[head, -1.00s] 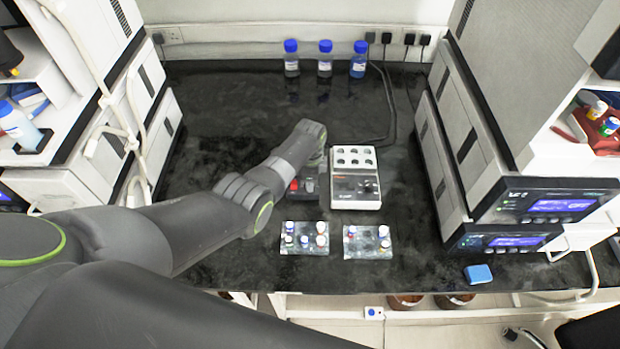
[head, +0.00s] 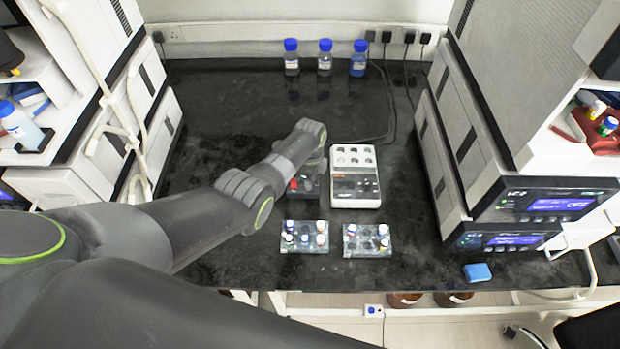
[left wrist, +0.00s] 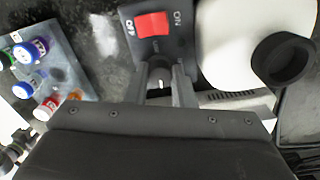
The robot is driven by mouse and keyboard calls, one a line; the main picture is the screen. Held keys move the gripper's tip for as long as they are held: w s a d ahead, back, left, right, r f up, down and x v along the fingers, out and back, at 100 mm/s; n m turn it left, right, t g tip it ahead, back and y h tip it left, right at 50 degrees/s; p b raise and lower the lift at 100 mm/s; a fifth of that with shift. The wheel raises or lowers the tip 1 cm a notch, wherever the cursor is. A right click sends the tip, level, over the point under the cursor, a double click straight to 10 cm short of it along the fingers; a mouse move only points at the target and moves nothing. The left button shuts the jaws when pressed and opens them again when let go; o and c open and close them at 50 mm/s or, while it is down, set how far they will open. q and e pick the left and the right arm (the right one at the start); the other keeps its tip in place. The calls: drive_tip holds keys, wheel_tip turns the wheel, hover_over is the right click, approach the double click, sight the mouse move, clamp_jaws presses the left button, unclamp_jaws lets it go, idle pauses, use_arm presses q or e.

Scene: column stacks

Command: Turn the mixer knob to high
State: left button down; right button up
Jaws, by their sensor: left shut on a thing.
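The mixer stands left of the white block unit, and its dark front panel with a red switch (head: 293,184) shows beside my arm in the head view. In the left wrist view the panel shows the red switch (left wrist: 153,24) with ON/OFF lettering, and the white body carries a round black cup (left wrist: 283,60). My left gripper (left wrist: 163,82) is at the panel, its two fingers on either side of the mixer knob (left wrist: 160,74) and shut on it. The fingers hide most of the knob and its scale, so I cannot read the setting. My right gripper is not in view.
A white block unit (head: 355,158) stands close on the right. Two clear vial racks (head: 304,249) (head: 367,252) lie in front. Three blue-capped bottles (head: 325,58) stand at the back wall. Stacked instruments flank both sides. The bench's back left is clear.

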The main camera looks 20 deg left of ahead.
use_arm(q)
drive_tip(key=c, duration=1.2)
unclamp_jaws()
drive_tip(key=shift+c, duration=0.2)
drive_tip(key=shift+r+p, duration=0.3)
drive_tip(key=shift+r, duration=0.3)
wheel_tip(320, 180, up, 5)
drive_tip(key=shift+p, duration=0.6)
wheel_tip(320, 180, up, 11)
drive_tip(key=shift+r+b, duration=0.15)
drive_tip(key=shift+b, duration=0.3)
